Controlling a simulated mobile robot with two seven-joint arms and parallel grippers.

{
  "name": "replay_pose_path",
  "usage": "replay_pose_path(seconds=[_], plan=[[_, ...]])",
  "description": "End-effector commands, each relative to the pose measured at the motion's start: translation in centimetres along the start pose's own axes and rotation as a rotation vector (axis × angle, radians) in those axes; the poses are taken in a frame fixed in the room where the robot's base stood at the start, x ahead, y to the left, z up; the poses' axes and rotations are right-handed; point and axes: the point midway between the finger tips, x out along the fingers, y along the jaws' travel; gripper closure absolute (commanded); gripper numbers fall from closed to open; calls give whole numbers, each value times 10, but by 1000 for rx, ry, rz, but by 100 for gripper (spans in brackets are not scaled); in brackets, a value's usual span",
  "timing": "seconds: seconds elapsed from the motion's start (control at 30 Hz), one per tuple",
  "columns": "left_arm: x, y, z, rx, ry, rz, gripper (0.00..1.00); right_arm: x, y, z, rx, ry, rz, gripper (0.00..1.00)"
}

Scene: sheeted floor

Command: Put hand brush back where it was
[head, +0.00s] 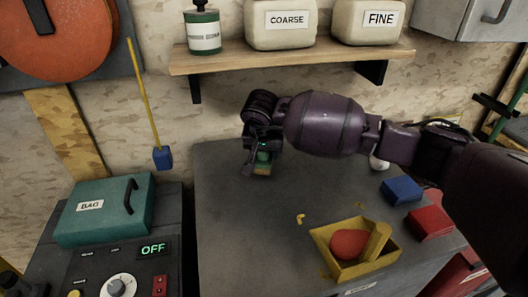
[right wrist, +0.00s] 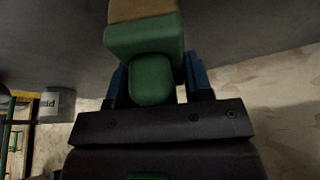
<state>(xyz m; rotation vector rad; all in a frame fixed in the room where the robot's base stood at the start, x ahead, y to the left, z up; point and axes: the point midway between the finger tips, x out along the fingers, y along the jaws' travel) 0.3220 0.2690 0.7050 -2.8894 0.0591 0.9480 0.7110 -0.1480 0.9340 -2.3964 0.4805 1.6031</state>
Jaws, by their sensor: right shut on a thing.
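My right gripper (head: 262,148) is shut on a green hand brush (head: 263,157), above the back left part of the grey worktop (head: 230,215). In the right wrist view the brush's green handle (right wrist: 152,80) sits between my blue fingers, and a tan part (right wrist: 145,10) shows beyond its green block. My wrist hides much of the brush in the head view. I cannot tell whether the brush touches the worktop. My left gripper is not in view.
A wall shelf (head: 290,57) with containers hangs behind. A yellow tray (head: 352,268) holding a red item stands at the front, with small yellow bits nearby. Blue (head: 401,190) and red (head: 430,222) blocks lie right. A machine with a teal box (head: 105,210) stands left.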

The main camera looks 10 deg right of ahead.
Motion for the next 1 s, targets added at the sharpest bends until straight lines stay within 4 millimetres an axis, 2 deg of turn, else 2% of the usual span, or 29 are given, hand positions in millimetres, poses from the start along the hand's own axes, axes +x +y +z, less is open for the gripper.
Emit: replay_pose_path(seconds=[0.03, 0.1, 0.5, 0.53, 0.7, 1.0], plan=[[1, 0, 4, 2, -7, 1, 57, 9, -1, 2, 1, -3, 0, 76], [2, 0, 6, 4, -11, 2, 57, 14, -3, -1, 1, -3, 0, 76], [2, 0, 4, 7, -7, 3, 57, 16, -3, -1, 0, 0, 0, 76], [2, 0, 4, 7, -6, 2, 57, 17, -3, -1, 0, 0, 0, 52], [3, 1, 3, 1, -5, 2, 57, 16, -3, -1, 0, 0, 0, 28], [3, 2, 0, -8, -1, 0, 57, 14, -3, -2, 0, 0, 0, 28]])
